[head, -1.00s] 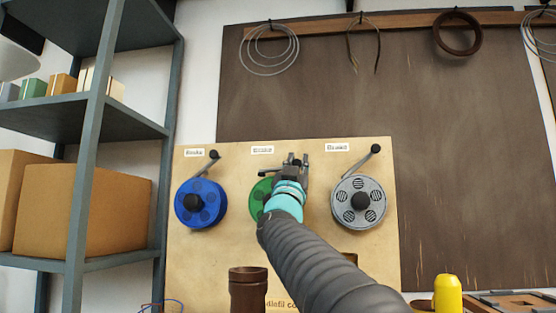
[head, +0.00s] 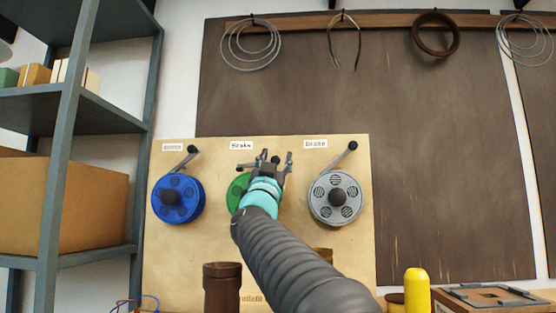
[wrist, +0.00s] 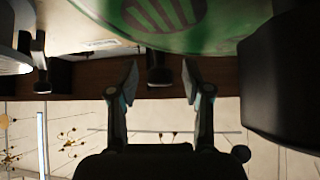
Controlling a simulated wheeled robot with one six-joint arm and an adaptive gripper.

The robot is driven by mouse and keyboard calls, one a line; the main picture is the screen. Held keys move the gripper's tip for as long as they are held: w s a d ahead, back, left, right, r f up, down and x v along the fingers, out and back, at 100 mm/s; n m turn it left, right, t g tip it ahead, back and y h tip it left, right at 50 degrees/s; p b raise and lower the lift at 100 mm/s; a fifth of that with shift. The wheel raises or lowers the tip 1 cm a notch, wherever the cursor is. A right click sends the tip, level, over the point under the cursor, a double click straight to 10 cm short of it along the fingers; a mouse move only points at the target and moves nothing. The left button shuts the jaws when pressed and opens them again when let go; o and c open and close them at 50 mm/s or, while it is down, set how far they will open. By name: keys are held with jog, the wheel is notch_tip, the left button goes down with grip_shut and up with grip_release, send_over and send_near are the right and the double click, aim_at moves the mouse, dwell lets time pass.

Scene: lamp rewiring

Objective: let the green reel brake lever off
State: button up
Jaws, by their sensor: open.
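The green reel (head: 236,192) is in the middle of the upright board, partly hidden behind my gripper (head: 277,157) in the head view. My gripper is open, its fingers apart in front of the reel's upper right. In the wrist view the green reel (wrist: 190,25) fills the top. My gripper (wrist: 159,75) also shows there, with a dark knob (wrist: 158,70) in the gap between its fingertips. This looks like the green reel's brake lever end. Whether a finger touches it I cannot tell. The lever's arm is mostly hidden.
A blue reel (head: 178,198) with its lever (head: 187,158) is on the left, and a silver reel (head: 336,198) with its lever (head: 345,154) on the right. A yellow bottle (head: 417,290) and a brown cylinder (head: 222,288) stand below. Metal shelves (head: 75,180) are at left.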

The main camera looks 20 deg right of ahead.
jog(key=v, duration=0.8)
dwell(0.4)
